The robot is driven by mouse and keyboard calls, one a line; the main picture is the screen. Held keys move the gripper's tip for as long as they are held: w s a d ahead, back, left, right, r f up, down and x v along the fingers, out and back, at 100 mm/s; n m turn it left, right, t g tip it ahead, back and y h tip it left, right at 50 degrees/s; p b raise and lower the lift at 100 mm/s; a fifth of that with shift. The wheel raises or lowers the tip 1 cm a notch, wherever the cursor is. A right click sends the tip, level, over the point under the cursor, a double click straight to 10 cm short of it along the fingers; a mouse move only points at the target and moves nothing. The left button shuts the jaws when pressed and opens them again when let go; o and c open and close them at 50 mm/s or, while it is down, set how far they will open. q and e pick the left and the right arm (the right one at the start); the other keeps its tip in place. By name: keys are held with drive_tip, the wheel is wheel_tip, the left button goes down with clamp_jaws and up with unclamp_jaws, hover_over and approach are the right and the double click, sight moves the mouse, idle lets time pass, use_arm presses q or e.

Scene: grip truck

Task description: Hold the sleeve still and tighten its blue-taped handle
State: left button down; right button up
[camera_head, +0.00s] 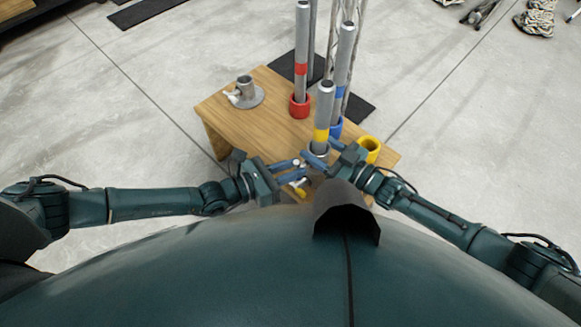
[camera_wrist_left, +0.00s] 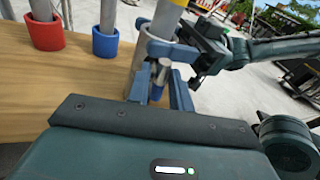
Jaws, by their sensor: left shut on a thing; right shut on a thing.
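A grey sleeve (camera_wrist_left: 139,68) stands upright around the foot of the yellow-banded pole (camera_head: 324,108) at the table's near edge. My right gripper (camera_head: 318,158) is shut on the sleeve, its fingers reaching across it from the right in the left wrist view (camera_wrist_left: 165,48). My left gripper (camera_head: 301,172) is shut just in front of and below the right one. In the left wrist view, its two fingers (camera_wrist_left: 160,88) flank a light grey fitting with a blue patch, the blue-taped handle (camera_wrist_left: 157,93). The fingers hide much of the handle and sleeve.
The wooden table (camera_head: 225,110) carries a grey flanged fitting (camera_head: 245,92) at the left. A red-banded pole stands in a red cup (camera_head: 300,106), a blue-banded pole in a blue cup (camera_head: 336,128). An empty yellow cup (camera_head: 370,146) is close to my right gripper. The table's left part is mostly clear.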

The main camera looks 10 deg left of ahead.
use_arm(q)
drive_tip(key=shift+a+f, duration=0.1)
idle(0.3)
drive_tip(key=c, duration=1.3)
unclamp_jaws()
drive_tip(key=shift+o, duration=0.2)
drive_tip(key=v, duration=1.2)
